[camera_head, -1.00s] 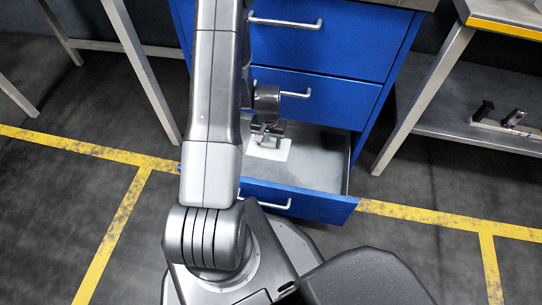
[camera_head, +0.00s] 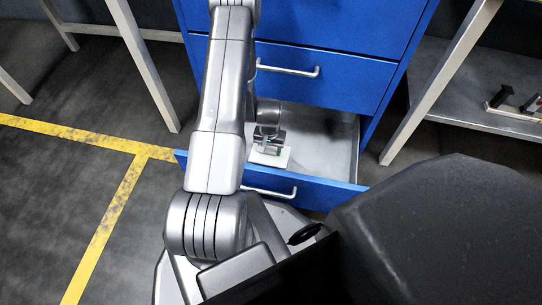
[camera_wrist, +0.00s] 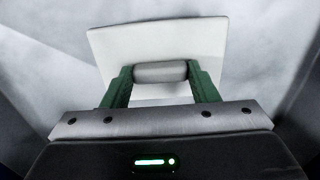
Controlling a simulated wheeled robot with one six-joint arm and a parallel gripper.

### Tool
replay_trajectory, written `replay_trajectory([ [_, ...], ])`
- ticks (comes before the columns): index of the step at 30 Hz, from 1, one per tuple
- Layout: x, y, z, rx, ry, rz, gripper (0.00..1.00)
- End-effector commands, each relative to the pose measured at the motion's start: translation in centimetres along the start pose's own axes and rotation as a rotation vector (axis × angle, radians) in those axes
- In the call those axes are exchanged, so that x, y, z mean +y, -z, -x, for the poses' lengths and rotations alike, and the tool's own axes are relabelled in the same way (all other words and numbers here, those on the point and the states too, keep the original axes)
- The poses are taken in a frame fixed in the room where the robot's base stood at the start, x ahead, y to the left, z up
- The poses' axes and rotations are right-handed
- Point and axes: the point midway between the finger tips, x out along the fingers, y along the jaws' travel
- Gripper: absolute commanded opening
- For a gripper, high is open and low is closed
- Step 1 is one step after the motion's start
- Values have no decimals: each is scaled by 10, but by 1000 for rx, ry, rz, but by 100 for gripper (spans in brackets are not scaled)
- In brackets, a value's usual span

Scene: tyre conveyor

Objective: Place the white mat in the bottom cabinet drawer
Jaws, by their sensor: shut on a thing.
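The white mat (camera_head: 277,160) shows in the head view inside the open bottom drawer (camera_head: 335,140) of the blue cabinet. It also shows in the wrist view as a pale rectangle (camera_wrist: 160,40) against the grey drawer floor. My gripper (camera_head: 268,148) is over the mat, inside the drawer. In the wrist view my gripper (camera_wrist: 160,72) is shut, its two green fingers on a grey cylindrical handle in front of the mat. Whether the mat touches the drawer floor I cannot tell. My arm hides the drawer's left part.
The drawer front with its handle (camera_head: 270,192) stands out toward me. The upper drawers (camera_head: 330,75) are closed. A metal table leg (camera_head: 440,85) and a low shelf with small items (camera_head: 515,105) stand at right. The drawer's right side has free room.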

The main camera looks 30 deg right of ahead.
Motion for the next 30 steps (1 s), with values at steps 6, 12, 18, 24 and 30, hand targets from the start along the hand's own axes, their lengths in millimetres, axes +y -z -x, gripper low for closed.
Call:
replay_trajectory([
  [6,0,-1,-27,-2,0,0,32],
  [12,0,0,-42,1,0,0,32],
  [18,0,0,-42,1,0,0,32],
  [24,0,0,-44,0,0,0,71],
  [30,0,0,-44,0,0,0,75],
])
